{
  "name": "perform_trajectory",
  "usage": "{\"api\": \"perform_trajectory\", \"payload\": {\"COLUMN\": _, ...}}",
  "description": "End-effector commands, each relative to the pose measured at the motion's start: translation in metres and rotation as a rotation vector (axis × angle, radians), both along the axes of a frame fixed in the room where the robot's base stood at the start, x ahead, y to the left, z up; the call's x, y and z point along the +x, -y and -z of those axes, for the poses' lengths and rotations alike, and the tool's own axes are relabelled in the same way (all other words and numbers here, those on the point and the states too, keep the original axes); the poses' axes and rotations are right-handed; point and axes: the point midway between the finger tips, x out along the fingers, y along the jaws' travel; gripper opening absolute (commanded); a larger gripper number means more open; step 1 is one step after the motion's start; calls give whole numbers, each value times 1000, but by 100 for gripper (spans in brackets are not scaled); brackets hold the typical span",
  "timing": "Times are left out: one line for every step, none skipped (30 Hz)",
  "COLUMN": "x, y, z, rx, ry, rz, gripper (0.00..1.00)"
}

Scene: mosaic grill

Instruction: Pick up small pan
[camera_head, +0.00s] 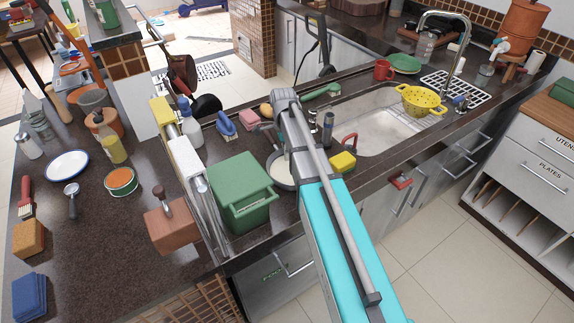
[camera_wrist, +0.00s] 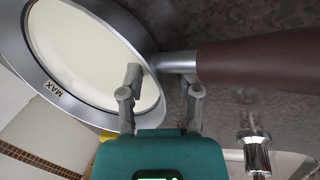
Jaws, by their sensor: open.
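The small pan (camera_wrist: 95,62) fills the upper left of the wrist view. It is round, with a grey metal rim, a pale cream inside and the word MAX at its edge. Its dark brown handle (camera_wrist: 258,55) runs to the right from a metal neck. My gripper (camera_wrist: 163,85) is open and empty, with its fingers apart near the neck. The left fingertip overlaps the pan's rim in the picture; contact cannot be told. In the head view the pan (camera_head: 279,172) sits on the counter beside the green bin, and my arm hides part of it.
The green bin (camera_head: 240,190) stands just left of the pan. A yellow sponge (camera_head: 343,162) lies to its right, near the sink (camera_head: 378,135). A blue brush (camera_head: 226,125) and a pink sponge (camera_head: 259,119) lie behind. Open floor (camera_head: 450,250) is at the right front.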

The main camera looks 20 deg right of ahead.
Motion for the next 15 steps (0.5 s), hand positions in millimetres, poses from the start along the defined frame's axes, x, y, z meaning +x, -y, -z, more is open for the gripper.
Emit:
{"api": "perform_trajectory", "payload": {"x": 0, "y": 0, "z": 0, "rx": 0, "ry": 0, "rz": 0, "gripper": 44}}
{"api": "perform_trajectory", "payload": {"x": 0, "y": 0, "z": 0, "rx": 0, "ry": 0, "rz": 0, "gripper": 44}}
{"api": "perform_trajectory", "payload": {"x": 0, "y": 0, "z": 0, "rx": 0, "ry": 0, "rz": 0, "gripper": 44}}
{"api": "perform_trajectory", "payload": {"x": 0, "y": 0, "z": 0, "rx": 0, "ry": 0, "rz": 0, "gripper": 44}}
{"api": "perform_trajectory", "payload": {"x": 0, "y": 0, "z": 0, "rx": 0, "ry": 0, "rz": 0, "gripper": 44}}
{"api": "perform_trajectory", "payload": {"x": 0, "y": 0, "z": 0, "rx": 0, "ry": 0, "rz": 0, "gripper": 44}}
{"api": "perform_trajectory", "payload": {"x": 0, "y": 0, "z": 0, "rx": 0, "ry": 0, "rz": 0, "gripper": 44}}
{"api": "perform_trajectory", "payload": {"x": 0, "y": 0, "z": 0, "rx": 0, "ry": 0, "rz": 0, "gripper": 44}}
{"api": "perform_trajectory", "payload": {"x": 0, "y": 0, "z": 0, "rx": 0, "ry": 0, "rz": 0, "gripper": 44}}
{"api": "perform_trajectory", "payload": {"x": 0, "y": 0, "z": 0, "rx": 0, "ry": 0, "rz": 0, "gripper": 44}}
{"api": "perform_trajectory", "payload": {"x": 0, "y": 0, "z": 0, "rx": 0, "ry": 0, "rz": 0, "gripper": 44}}
{"api": "perform_trajectory", "payload": {"x": 0, "y": 0, "z": 0, "rx": 0, "ry": 0, "rz": 0, "gripper": 44}}
{"api": "perform_trajectory", "payload": {"x": 0, "y": 0, "z": 0, "rx": 0, "ry": 0, "rz": 0, "gripper": 44}}
{"api": "perform_trajectory", "payload": {"x": 0, "y": 0, "z": 0, "rx": 0, "ry": 0, "rz": 0, "gripper": 40}}
{"api": "perform_trajectory", "payload": {"x": 0, "y": 0, "z": 0, "rx": 0, "ry": 0, "rz": 0, "gripper": 33}}
